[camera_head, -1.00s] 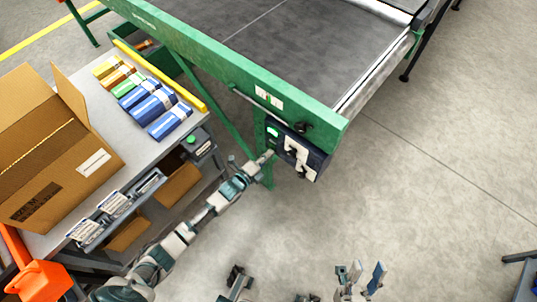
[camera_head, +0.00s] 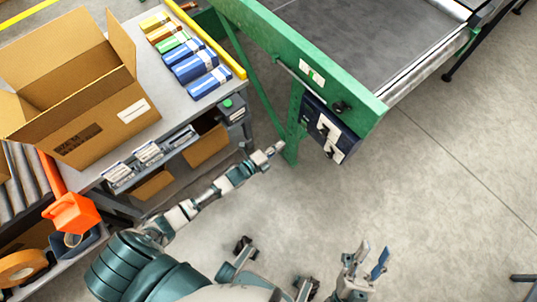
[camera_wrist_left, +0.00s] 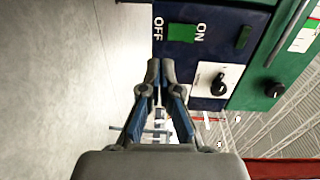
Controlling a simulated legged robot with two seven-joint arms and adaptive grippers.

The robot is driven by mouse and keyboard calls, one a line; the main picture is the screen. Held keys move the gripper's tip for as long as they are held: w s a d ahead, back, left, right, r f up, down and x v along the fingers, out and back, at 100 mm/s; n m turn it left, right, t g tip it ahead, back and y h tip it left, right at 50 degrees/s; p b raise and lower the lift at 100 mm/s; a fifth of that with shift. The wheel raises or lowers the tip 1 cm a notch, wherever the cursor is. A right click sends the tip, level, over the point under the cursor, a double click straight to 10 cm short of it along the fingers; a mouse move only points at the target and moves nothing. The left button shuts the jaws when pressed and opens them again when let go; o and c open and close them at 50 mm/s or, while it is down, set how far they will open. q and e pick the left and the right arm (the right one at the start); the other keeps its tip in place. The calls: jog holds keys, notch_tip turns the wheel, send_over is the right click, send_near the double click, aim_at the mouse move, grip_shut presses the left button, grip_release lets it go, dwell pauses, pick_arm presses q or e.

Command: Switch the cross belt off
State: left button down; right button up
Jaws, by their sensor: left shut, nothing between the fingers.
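The cross belt (camera_head: 360,40) is a dark belt in a green frame. A dark blue control box (camera_head: 318,142) hangs under the frame's near corner. In the left wrist view, its panel shows a green switch (camera_wrist_left: 182,33) between the words OFF and ON, a second green part (camera_wrist_left: 243,37) and a black knob (camera_wrist_left: 219,84) on a white plate. I cannot tell which side of the switch is pressed. My left gripper (camera_head: 278,149) is shut and empty, left of the box and apart from it; its tips (camera_wrist_left: 155,66) show below the switch. My right gripper (camera_head: 372,256) is open and empty, low over the floor.
A grey table (camera_head: 140,130) at the left holds an open cardboard box (camera_head: 95,105) and several coloured packs (camera_head: 190,68). A green leg (camera_head: 296,120) stands beside the control box. Another black knob (camera_head: 341,107) sits on the green frame.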

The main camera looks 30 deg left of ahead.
pick_arm(q)
jog(key=shift+p+v, duration=0.3)
jog(key=shift+v, duration=1.75)
pick_arm(e)
jog(key=shift+w+a+f+n+g, duration=0.1)
jog(key=shift+w+f+n+g, duration=0.2)
jog(key=shift+w+f+g, duration=0.5)
pick_arm(q)
jog(key=shift+s+f, duration=0.1)
jog(key=shift+f, duration=0.1)
pick_arm(e)
jog(key=shift+w+a+r, duration=0.15)
jog(key=shift+a, duration=0.1)
